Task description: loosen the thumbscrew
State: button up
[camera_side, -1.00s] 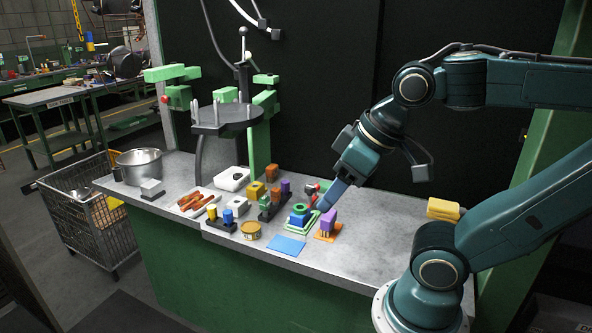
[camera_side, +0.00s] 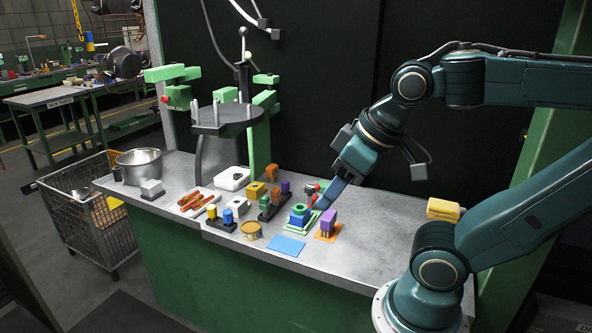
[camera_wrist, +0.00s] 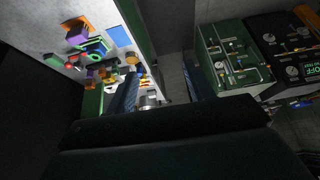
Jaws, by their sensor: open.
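A gap or contact there is hard to judge. A small red part (camera_side: 312,188) lies just behind the block. I cannot tell which part is the thumbscrew. A purple block (camera_side: 329,217) stands on an orange base to the right of the fingers. In the wrist view the two fingers (camera_wrist: 158,90) are apart, with nothing clearly between them.
A flat blue sheet (camera_side: 287,246) and a tan round tin (camera_side: 251,230) lie in front. A dark rack of coloured pegs (camera_side: 272,205) stands left. A metal pot (camera_side: 139,163) sits at the far left.

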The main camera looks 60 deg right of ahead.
jog(key=w, duration=0.1)
jog(key=m+g, duration=0.6)
jog(key=m, duration=1.7)
send_over(310, 187)
notch_tip(310, 187, down, 8)
jog(key=shift+d+r, duration=0.15)
jog(key=shift+r, duration=0.05)
jog(key=shift+f, duration=0.15)
notch_tip(310, 187, down, 14)
jog(key=shift+r, duration=0.25)
